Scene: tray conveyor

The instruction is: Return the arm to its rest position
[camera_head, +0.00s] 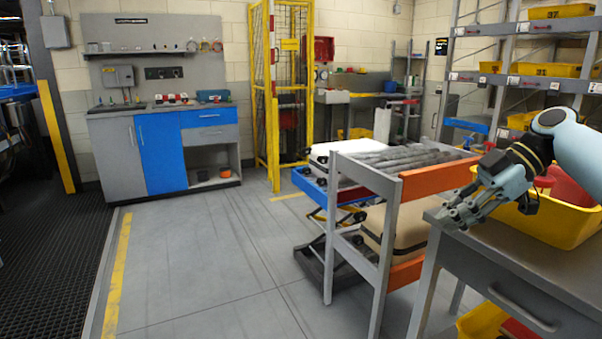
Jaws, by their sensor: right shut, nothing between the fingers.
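My right gripper (462,212) comes in from the right side of the head view. It is grey-blue, shut and empty, and hangs over the front left corner of a grey workbench (520,249). My right arm reaches back to the right edge of the picture, in front of a yellow bin. My left gripper is not in view.
A yellow bin (563,224) with red contents stands on the workbench behind the gripper. A roller conveyor rack (385,183) with orange side rails stands just left of it. Shelves with yellow bins fill the back right. Open floor (215,255) lies to the left.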

